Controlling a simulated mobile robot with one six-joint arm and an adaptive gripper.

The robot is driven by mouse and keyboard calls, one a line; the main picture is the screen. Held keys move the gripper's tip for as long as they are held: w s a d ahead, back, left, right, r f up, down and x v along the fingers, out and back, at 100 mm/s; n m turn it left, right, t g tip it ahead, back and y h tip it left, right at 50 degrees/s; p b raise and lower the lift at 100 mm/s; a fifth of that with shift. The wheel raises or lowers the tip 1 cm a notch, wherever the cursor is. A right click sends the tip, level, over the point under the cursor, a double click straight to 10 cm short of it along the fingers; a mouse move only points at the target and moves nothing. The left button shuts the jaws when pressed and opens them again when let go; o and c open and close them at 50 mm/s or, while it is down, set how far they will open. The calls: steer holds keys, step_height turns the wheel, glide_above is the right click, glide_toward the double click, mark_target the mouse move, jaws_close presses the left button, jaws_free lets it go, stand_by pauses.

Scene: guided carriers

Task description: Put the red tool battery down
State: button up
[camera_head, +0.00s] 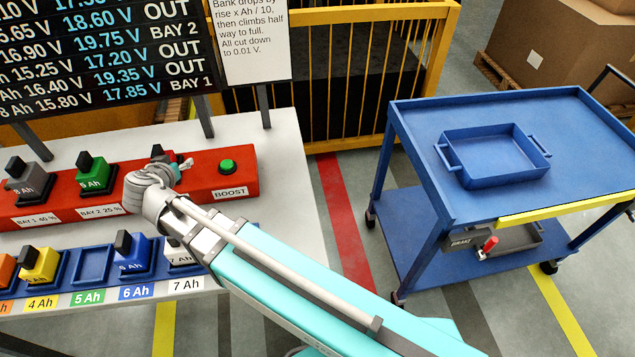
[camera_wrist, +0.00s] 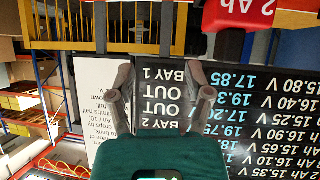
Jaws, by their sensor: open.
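The red tool battery (camera_wrist: 238,14) shows close up at the top right of the wrist view, which is upside down. It bears a white "2 Ah" mark and a black part. In the head view a black-topped red piece (camera_head: 158,152), apparently this battery, shows just behind my gripper on the red charger (camera_head: 205,172); its lower part is hidden. My gripper (camera_head: 182,165) is over the charger, between the green battery and the BOOST button. In the wrist view my gripper (camera_wrist: 158,72) is open, with nothing between its fingers, and the battery lies outside them.
A grey battery (camera_head: 28,181) and a green battery (camera_head: 95,173) stand in the charger. The front rack (camera_head: 92,264) holds orange, yellow, blue and white batteries and has an empty green-labelled slot. A blue cart (camera_head: 590,150) with a tray (camera_head: 490,160) stands right. The voltage board (camera_head: 100,50) rises behind.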

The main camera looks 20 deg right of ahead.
steer(key=d+f+g+h, duration=0.1)
steer(key=d+f+g, duration=0.2)
steer(key=d, duration=0.7)
steer(key=d+f+g+h, duration=0.1)
steer(key=d+f+g, duration=0.2)
steer(key=d, duration=0.6)
steer(key=s+d+f+g+y, duration=0.1)
steer(key=s+d, duration=0.3)
steer(key=d, duration=0.4)
steer(key=s+d+f+n+g+y, duration=0.1)
steer(key=s+d+f+g+y, duration=0.1)
steer(key=d, duration=0.6)
steer(key=shift+s+d+g+y, duration=0.35)
steer(key=shift+s+g+y, duration=0.45)
steer(key=shift+s+g, duration=0.4)
